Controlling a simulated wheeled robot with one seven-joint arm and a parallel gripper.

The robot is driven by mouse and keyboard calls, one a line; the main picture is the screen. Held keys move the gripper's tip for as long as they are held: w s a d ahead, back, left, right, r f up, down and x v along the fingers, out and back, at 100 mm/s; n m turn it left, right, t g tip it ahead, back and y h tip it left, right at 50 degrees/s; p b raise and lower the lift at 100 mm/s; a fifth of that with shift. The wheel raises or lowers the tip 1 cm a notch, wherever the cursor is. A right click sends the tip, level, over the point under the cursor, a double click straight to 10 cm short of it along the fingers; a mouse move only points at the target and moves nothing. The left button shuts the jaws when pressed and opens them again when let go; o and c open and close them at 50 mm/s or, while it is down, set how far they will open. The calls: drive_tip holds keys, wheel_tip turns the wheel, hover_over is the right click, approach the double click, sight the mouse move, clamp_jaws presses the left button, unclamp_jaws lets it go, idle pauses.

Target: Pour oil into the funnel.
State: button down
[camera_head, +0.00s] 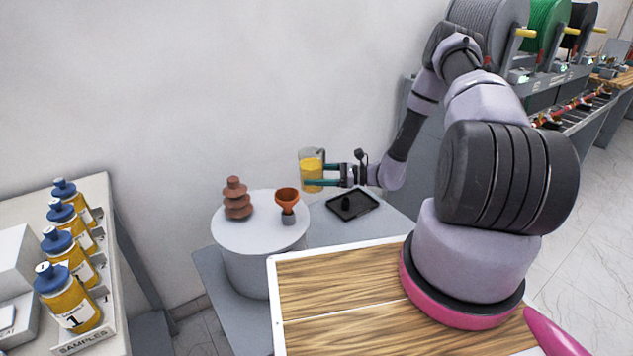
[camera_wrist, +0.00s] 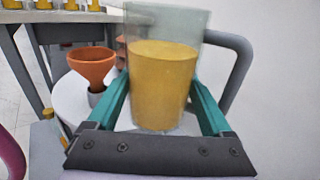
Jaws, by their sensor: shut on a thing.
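A clear beaker (camera_head: 311,157) with yellow oil (camera_head: 311,170) in its lower part is held upright in my gripper (camera_head: 322,172). The fingers are shut around its sides. In the wrist view the beaker (camera_wrist: 165,85) stands between the teal fingers, and a grey handle shows on its right. The orange funnel (camera_head: 287,199) sits in a grey neck on top of the round white transformer (camera_head: 259,232). The beaker is above and to the right of the funnel in the head view, apart from it. The funnel (camera_wrist: 92,67) is left of the beaker in the wrist view.
A brown ribbed bushing (camera_head: 237,198) stands on the transformer, left of the funnel. A black tray (camera_head: 351,204) with a small dark object lies right of it. Several sample bottles (camera_head: 68,297) stand on the left table. A wall is behind.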

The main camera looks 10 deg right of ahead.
sight(320, 161)
drive_tip(key=n, duration=0.1)
drive_tip(key=n+h, duration=0.2)
drive_tip(key=shift+s+a+n, duration=0.25)
drive_tip(key=shift+a+n, duration=0.05)
drive_tip(key=shift+a, duration=0.1)
drive_tip(key=shift+s+a+r+n+t+h, duration=0.2)
drive_tip(key=shift+s+r+n+h, duration=0.05)
drive_tip(key=shift+r+n+h, duration=0.3)
drive_tip(key=shift+s+a+r+n+t+h, duration=0.25)
drive_tip(key=shift+r+n+h, duration=0.15)
drive_tip(key=shift+r, duration=0.25)
drive_tip(key=shift+w+d+r+n+t+h, duration=0.15)
drive_tip(key=shift+r+n+h, duration=0.25)
drive_tip(key=shift+r+n, duration=0.2)
drive_tip(key=shift+s+d+r+n+t+h, duration=0.1)
drive_tip(key=shift+r+n+h, duration=0.3)
drive_tip(key=shift+r, duration=0.2)
idle(4.9)
